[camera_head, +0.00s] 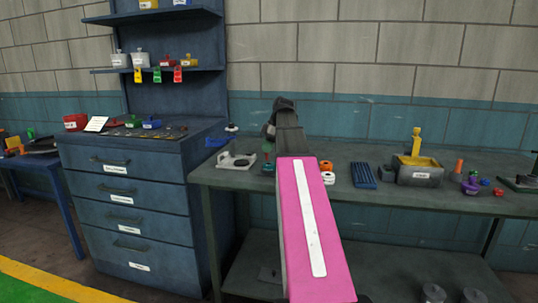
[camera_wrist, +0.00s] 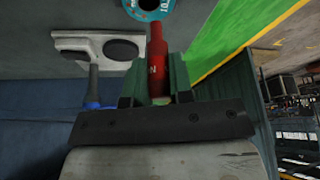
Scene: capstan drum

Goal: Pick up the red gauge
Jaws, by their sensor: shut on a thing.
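The red gauge (camera_wrist: 157,48) shows in the wrist view as a red shaft with a narrower end and a small pale mark. My gripper (camera_wrist: 157,82) has its two green fingers shut on the gauge, one on each side. The gauge's lower end is partly hidden by the gripper. Its narrow end points toward a teal ring (camera_wrist: 150,8) at the top edge; I cannot tell whether they touch. In the head view my pink arm reaches over the workbench (camera_head: 440,200) and I cannot make out the gauge.
A pale plate with a round dark recess (camera_head: 236,160) is left of my arm and also in the wrist view (camera_wrist: 82,42). To the right are an orange-white roll (camera_head: 327,168), a blue ribbed block (camera_head: 363,175) and a grey box (camera_head: 418,174). A blue drawer cabinet (camera_head: 130,200) stands left.

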